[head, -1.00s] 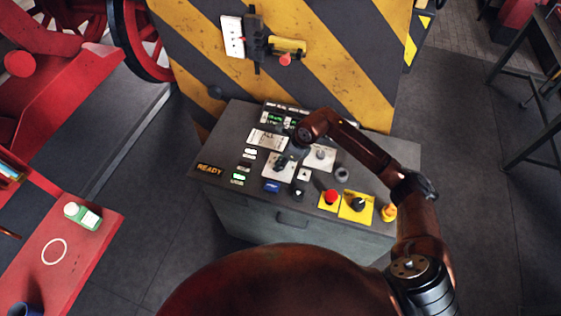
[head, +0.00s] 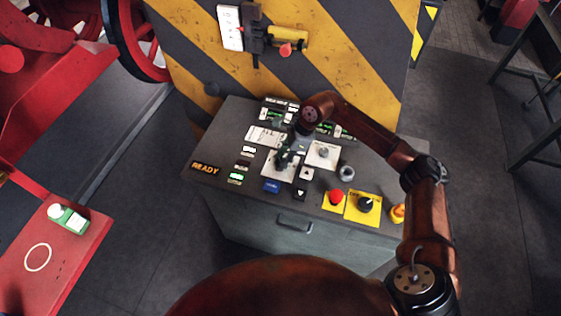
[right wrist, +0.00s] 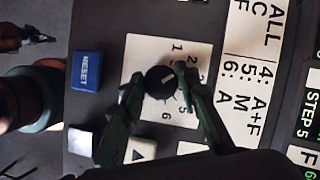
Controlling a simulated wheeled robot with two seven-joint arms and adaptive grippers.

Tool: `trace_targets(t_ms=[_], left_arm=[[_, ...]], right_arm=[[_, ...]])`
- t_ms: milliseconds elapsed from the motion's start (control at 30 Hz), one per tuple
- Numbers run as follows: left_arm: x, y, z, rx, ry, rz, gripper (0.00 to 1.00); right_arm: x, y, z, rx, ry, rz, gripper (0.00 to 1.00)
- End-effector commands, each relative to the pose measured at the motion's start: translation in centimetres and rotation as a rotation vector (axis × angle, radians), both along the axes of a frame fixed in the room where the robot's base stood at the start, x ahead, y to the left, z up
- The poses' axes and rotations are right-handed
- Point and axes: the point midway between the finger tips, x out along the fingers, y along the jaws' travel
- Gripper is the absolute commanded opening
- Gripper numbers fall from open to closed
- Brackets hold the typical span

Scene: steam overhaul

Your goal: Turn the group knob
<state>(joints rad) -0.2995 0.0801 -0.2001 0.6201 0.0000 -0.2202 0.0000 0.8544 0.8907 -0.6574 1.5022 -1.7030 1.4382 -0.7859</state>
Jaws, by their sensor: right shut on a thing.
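The group knob (right wrist: 160,82) is a round black knob with a pale mark, on a white plate (right wrist: 139,50) numbered from 1 to 6. My right gripper (right wrist: 163,92) has its two dark green fingers on either side of the knob, shut on it. In the head view, the right gripper (head: 285,155) reaches down onto the white knob plate (head: 271,173) on the console, and the wrist and fingers hide most of the knob. Exactly which number the mark points to is hard to tell. My left gripper is not in view.
A blue RESET button (right wrist: 87,71) sits beside the plate. On the console (head: 230,125) are a second white plate with a knob (head: 323,153), a red button (head: 336,197), a black switch on yellow (head: 364,204) and an orange part (head: 398,212). A striped panel (head: 340,50) rises behind.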

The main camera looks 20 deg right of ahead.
Motion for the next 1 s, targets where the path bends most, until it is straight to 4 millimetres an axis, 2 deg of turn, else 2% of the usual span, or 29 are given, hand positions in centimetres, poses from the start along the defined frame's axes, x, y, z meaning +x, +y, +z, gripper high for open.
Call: trace_targets(t_ms=[200, 633, 667, 900, 1000], left_arm=[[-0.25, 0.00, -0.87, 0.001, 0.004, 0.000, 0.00], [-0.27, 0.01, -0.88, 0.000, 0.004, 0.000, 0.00], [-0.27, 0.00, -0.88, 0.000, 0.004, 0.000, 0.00], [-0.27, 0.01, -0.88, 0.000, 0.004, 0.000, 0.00], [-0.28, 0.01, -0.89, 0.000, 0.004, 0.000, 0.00]], right_arm=[[0.09, -0.03, -0.04, -0.001, -0.001, 0.053, 0.05], [0.08, -0.06, 0.09, -0.001, -0.003, 0.062, 0.05], [0.08, -0.06, 0.09, -0.001, -0.003, 0.062, 0.32], [0.04, -0.03, 0.06, -0.001, -0.001, 0.061, 0.47], [0.04, -0.02, 0.04, -0.001, 0.000, 0.061, 0.47]])
